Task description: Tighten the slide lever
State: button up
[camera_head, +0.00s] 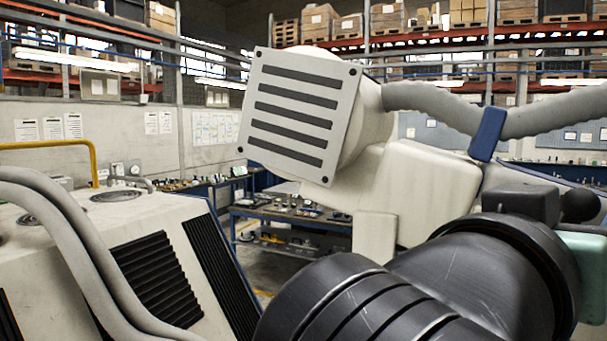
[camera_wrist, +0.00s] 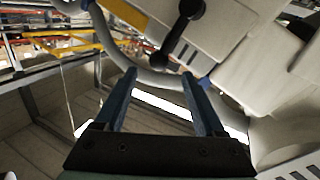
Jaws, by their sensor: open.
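A black lever (camera_wrist: 180,36) with rounded ends shows at the top of the wrist view, on a pale machine body (camera_wrist: 225,40). I take it for the slide lever. It slants from upper right to lower left. My gripper (camera_wrist: 159,76) is open, with two dark blue fingers pointing up toward the lever. In the picture, the lever's lower end lies between and just beyond the fingertips; I see no contact, and the depth gap is hard to judge. Nothing is between the fingers. My gripper's fingers are not visible in the head view, where my dark arm fills the lower right.
A pale machine head with a slotted plate (camera_head: 300,115) stands in the middle, with a thick grey hose (camera_head: 440,102) to its right. A pale cabinet (camera_head: 75,250) with black vents and hoses is at left. A workbench (camera_head: 290,215) and shelves stand behind.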

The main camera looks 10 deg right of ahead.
aim_at(585, 200)
jog(key=p+x, duration=0.4)
jog(key=x, duration=0.6)
jog(key=shift+s+r, duration=0.1)
jog(key=shift+r, duration=0.05)
jog(key=shift+w+d+p, duration=0.35)
jog(key=shift+d+p, duration=0.05)
jog(key=shift+d, duration=0.2)
grip_shut()
dwell(0.4)
